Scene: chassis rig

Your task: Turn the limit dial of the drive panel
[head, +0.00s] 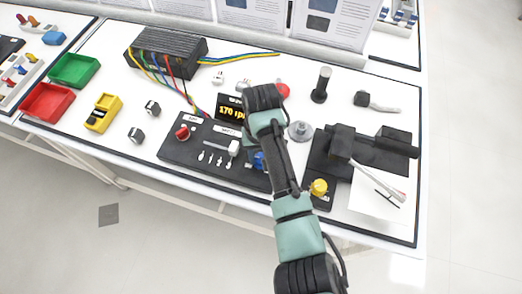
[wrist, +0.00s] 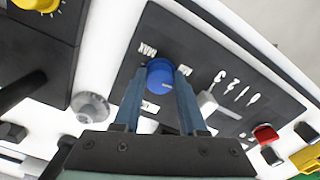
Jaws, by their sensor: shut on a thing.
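In the head view my arm hides most of the dial and the fingers.
A display (head: 231,110) reading about 170 rpm stands behind the panel. A yellow knob (head: 319,187) on a dark base and a grey round knob (head: 300,131) are close to the right. Coloured wires run from a black box (head: 166,50) behind.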

